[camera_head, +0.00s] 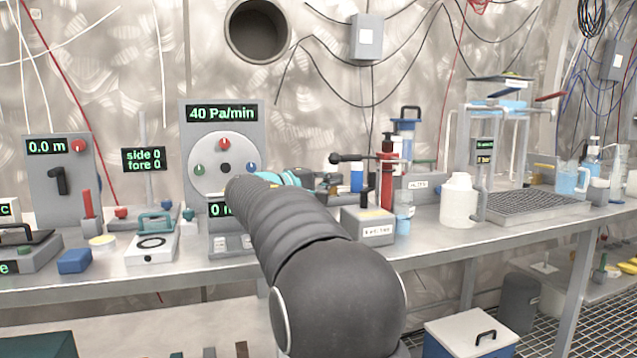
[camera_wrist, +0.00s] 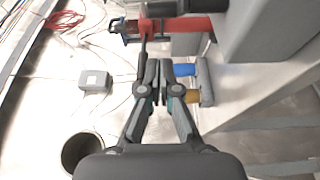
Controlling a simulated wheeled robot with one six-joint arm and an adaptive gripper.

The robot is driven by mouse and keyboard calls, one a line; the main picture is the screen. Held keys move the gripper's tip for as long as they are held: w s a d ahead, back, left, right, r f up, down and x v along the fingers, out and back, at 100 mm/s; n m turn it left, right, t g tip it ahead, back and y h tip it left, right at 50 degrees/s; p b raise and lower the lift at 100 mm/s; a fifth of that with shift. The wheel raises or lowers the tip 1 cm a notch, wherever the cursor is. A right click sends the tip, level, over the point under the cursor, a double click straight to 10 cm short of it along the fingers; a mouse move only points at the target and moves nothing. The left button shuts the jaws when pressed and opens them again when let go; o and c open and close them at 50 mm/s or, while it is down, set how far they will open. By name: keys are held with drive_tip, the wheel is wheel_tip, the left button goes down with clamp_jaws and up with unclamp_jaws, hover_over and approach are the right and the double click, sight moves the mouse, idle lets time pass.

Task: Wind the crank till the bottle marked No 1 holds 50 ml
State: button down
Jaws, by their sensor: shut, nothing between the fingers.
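A red upright column (camera_head: 387,170) on a grey base box (camera_head: 368,227) has a black arm with a round knob (camera_head: 336,159) reaching left, which looks like the crank. A small clear vessel with bluish content (camera_head: 404,218) stands beside the base; I cannot read any No 1 mark or level. In the wrist view the red column (camera_wrist: 185,28) lies across the top and a thin dark bar (camera_wrist: 147,42) comes down near the fingertips. My gripper (camera_wrist: 159,64) is shut and empty near that bar; I cannot tell if they touch. My arm partly hides my gripper in the head view.
A blue bottle (camera_wrist: 184,70) and a yellow one (camera_wrist: 192,97) stand close by my fingers. A dial panel (camera_head: 222,125) reading 40 Pa/min is left of my gripper. A white jug (camera_head: 459,200) and a grating tray (camera_head: 530,206) are at right. The wall is behind.

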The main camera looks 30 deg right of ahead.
sight(368, 189)
drive_tip(key=d, duration=0.2)
drive_tip(key=s+d, duration=0.1)
drive_tip(key=d, duration=0.1)
drive_tip(key=shift+s+d, duration=0.55)
drive_tip(key=shift+d, duration=0.2)
